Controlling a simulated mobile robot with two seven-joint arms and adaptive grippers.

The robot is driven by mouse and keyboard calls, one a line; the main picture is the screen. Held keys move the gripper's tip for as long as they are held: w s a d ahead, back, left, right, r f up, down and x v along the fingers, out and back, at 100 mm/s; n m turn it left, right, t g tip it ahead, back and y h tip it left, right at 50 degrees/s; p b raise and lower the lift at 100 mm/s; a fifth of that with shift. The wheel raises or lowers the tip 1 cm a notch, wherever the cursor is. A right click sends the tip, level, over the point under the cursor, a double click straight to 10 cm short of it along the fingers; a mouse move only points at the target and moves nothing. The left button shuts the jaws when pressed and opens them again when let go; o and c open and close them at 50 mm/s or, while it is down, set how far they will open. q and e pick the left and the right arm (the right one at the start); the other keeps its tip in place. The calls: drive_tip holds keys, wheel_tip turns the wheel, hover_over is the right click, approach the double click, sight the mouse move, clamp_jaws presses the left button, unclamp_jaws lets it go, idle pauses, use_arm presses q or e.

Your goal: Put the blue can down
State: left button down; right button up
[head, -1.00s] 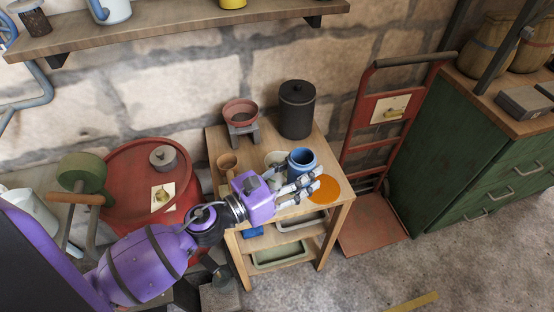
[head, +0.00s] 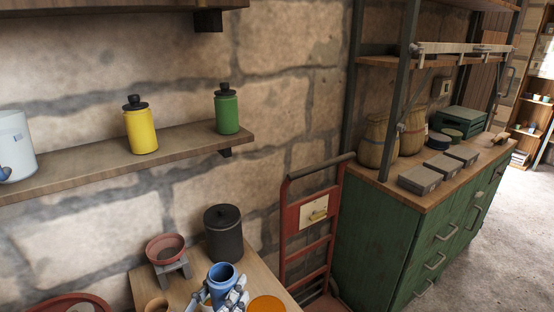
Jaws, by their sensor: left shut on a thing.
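The blue can (head: 222,278) shows low in the head view, upright, with its open top towards me. My left gripper (head: 236,292) is shut on the can, with its fingers at the can's right side. The can is over the small wooden table (head: 188,289). I cannot tell whether its base touches the tabletop, since the lower part is hidden by the fingers and the picture's edge. An orange round disc (head: 267,304) lies on the table just right of the gripper. My right gripper is not in view.
A dark lidded pot (head: 223,232) and a reddish bowl on a stand (head: 166,249) are at the table's back. A red hand truck (head: 305,240) stands to the right, then a green cabinet (head: 385,240). A shelf (head: 90,176) above holds yellow and green bottles.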

sight(211, 284)
use_arm(q)
drive_tip(key=s+r+y, duration=0.1)
drive_tip(key=a+r+n+y, duration=0.1)
drive_tip(key=s+a+r+n+t+y+p, duration=0.1)
drive_tip(key=r, duration=0.1)
drive_tip(key=shift+s, duration=0.35)
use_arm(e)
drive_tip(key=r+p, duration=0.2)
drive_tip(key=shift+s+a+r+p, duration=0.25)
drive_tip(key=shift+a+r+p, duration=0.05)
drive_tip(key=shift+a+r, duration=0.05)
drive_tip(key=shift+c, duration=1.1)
use_arm(q)
drive_tip(key=s+a+r+n+y, duration=0.2)
drive_tip(key=s+a+r+y, duration=0.1)
drive_tip(key=s, duration=0.3)
drive_tip(key=shift+s+a+n+t+y, duration=0.2)
drive_tip(key=shift+s+n+t+y, duration=0.15)
drive_tip(key=shift+y, duration=0.35)
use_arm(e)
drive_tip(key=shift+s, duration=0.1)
